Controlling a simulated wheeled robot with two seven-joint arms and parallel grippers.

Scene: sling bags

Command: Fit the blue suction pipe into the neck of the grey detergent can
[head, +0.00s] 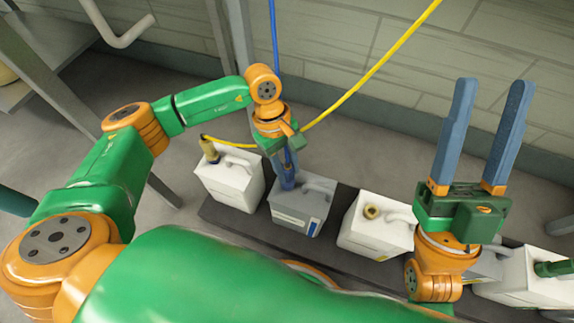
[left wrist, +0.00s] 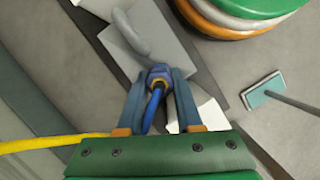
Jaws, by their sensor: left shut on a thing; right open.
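The grey detergent can (head: 302,211) stands in the row of cans on the floor, between two white cans. It also shows in the left wrist view (left wrist: 165,45), with its handle beside the pipe. My left gripper (head: 288,178) points down over the can's neck area, shut on the blue suction pipe (left wrist: 158,74). The pipe's blue hose (head: 274,35) runs upward behind my wrist. The pipe's lower end (head: 288,185) is at the can's top; the neck is hidden, so I cannot tell whether it is inside. My right gripper (head: 493,90) is open, empty, pointing up.
A white can (head: 230,183) with a yellow hose (head: 375,72) stands to the left. Another white can (head: 372,226) with an open brass-coloured neck stands to the right. A further white can (head: 525,280) has a green fitting. All stand on a dark strip by the wall.

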